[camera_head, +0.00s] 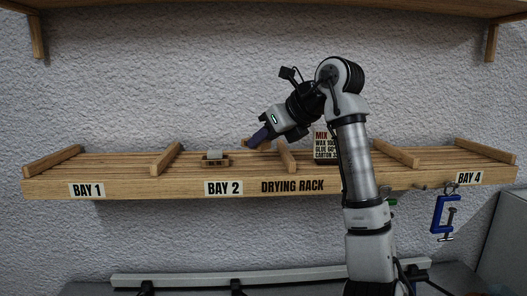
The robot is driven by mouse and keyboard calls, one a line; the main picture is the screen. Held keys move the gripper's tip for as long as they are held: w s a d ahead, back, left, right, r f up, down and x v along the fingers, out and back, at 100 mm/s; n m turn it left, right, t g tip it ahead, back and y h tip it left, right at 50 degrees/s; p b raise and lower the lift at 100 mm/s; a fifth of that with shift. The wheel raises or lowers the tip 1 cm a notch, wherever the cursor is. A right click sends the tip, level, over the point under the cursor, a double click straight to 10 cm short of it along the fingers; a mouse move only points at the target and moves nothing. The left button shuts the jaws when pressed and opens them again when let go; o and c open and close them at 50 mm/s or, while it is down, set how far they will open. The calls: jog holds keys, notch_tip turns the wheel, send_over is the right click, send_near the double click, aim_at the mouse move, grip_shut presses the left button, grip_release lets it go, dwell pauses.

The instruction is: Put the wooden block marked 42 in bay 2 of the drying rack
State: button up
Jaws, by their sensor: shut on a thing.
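The wooden drying rack (140,186) runs across the wall, with its bay labels on the front edge. Bay 2 (223,188) lies between two slanted wooden dividers. My gripper (258,139) points down and left over the right part of bay 2. It is shut on a small wooden block (255,146), close to the right divider (286,157). Its marking cannot be read, and I cannot tell whether it touches the slats. A second block (215,161), wooden with a grey top, sits in bay 2 to the left; its small front label is unreadable.
Bay 1 (86,190) looks empty. My arm hides the bay 3 label and part of the rack. A blue clamp (438,213) hangs at the front near bay 4 (469,178). A shelf (200,8) runs above.

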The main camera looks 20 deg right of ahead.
jog(key=shift+f, duration=1.65)
jog(key=shift+f, duration=0.2)
jog(key=o, duration=1)
jog(key=shift+r, duration=0.1)
jog(key=shift+d+r, duration=0.1)
jog(key=shift+r, duration=0.05)
jog(key=b+v, duration=0.3)
jog(key=v, duration=0.8)
jog(key=shift+s+d+r, duration=0.15)
jog(key=shift+s+r, duration=0.1)
jog(key=shift+s, duration=0.05)
